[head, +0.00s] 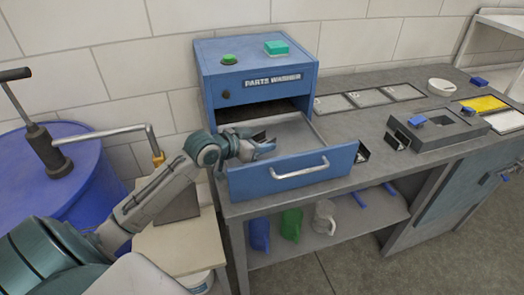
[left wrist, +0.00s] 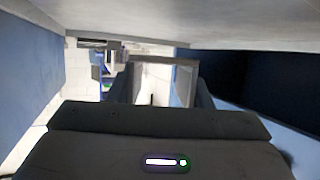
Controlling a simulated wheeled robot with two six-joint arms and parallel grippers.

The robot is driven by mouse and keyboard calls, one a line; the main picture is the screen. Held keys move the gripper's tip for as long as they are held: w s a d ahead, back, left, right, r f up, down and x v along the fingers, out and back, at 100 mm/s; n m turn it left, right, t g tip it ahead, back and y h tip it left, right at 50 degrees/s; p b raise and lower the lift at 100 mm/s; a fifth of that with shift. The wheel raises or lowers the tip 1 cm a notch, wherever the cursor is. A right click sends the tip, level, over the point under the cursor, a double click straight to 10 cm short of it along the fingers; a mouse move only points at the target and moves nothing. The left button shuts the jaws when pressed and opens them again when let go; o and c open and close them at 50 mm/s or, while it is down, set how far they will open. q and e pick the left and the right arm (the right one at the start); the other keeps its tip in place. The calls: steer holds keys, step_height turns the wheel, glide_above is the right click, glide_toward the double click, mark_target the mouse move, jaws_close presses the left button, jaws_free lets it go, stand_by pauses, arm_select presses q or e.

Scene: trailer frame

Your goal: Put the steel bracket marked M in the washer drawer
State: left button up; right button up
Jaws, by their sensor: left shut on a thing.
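The blue parts washer (head: 250,72) stands on the left end of the bench, and its washer drawer (head: 290,176) is pulled out. My left gripper (head: 268,146) is inside the drawer's outline, over its grey floor. It is shut on a grey metal piece, which the left wrist view shows as a grey plate (left wrist: 185,75) between the dark fingers (left wrist: 165,85). This looks like the steel bracket, but no letter M can be read. Whether it touches the drawer floor cannot be told. My right gripper is not in view.
A small dark bracket-like piece (head: 362,153) lies on the bench just right of the drawer. A grey fixture (head: 435,129), flat trays (head: 367,97) and a white ring (head: 441,87) lie farther right. A blue drum (head: 85,185) with a hand pump stands left.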

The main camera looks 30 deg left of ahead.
mark_target(261, 158)
arm_select(q)
step_height(261, 158, down, 3)
steer(key=shift+f, duration=0.3)
steer(key=shift+f, duration=0.1)
steer(key=o, duration=1.2)
